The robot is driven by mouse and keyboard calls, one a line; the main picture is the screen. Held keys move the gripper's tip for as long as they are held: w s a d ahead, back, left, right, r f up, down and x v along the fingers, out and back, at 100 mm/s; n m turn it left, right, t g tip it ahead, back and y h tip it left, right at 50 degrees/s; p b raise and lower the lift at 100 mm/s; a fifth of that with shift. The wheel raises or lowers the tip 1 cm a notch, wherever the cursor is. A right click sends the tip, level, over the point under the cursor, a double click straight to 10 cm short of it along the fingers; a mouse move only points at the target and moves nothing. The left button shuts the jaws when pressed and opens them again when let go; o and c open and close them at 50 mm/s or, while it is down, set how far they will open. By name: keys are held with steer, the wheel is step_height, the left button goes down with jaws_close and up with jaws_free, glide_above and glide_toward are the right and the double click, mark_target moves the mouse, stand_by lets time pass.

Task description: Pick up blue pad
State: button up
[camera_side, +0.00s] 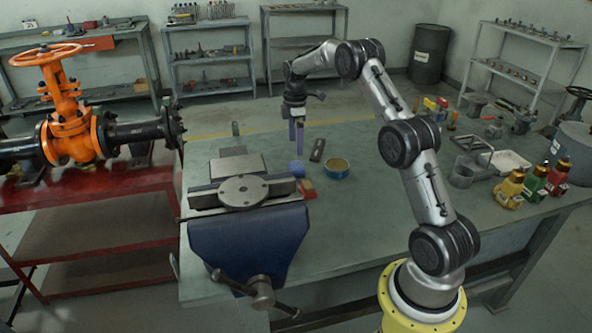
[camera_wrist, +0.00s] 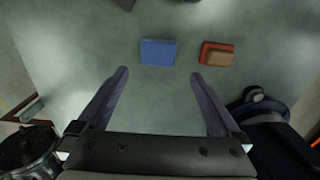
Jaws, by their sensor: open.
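The blue pad (camera_side: 297,169) lies on the green-grey workbench (camera_side: 378,215), just behind the vise. In the wrist view the blue pad (camera_wrist: 158,52) is a flat blue rectangle, straight ahead of the fingertips and roughly centred between them. My gripper (camera_side: 296,143) points down, above the bench near the pad in the side view. In the wrist view my gripper (camera_wrist: 160,74) has its two fingers wide apart with nothing between them. The pad looks apart from both fingers; the exact height above it is hard to tell.
A red block with a tan top (camera_wrist: 217,54) lies right of the pad. A blue vise (camera_side: 247,235) with a round plate (camera_side: 243,191) stands in front. Bottles (camera_side: 510,188) stand at the right.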

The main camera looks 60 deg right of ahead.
mark_target(296, 165)
steer(key=shift+d+f, duration=0.2)
steer(key=shift+f, duration=4.2)
steer(key=c, duration=1.2)
steer(key=shift+r, duration=0.15)
steer(key=shift+r, duration=0.6)
steer(key=s+a+r, duration=0.2)
steer(key=s+r, duration=0.1)
steer(key=s, duration=0.1)
steer(key=s+a+r, duration=0.3)
steer(key=r, duration=0.1)
steer(key=s+a+r, duration=0.2)
steer(key=s+r, duration=0.2)
steer(key=shift+s+a+r, duration=0.25)
steer(key=shift+s+a, duration=0.1)
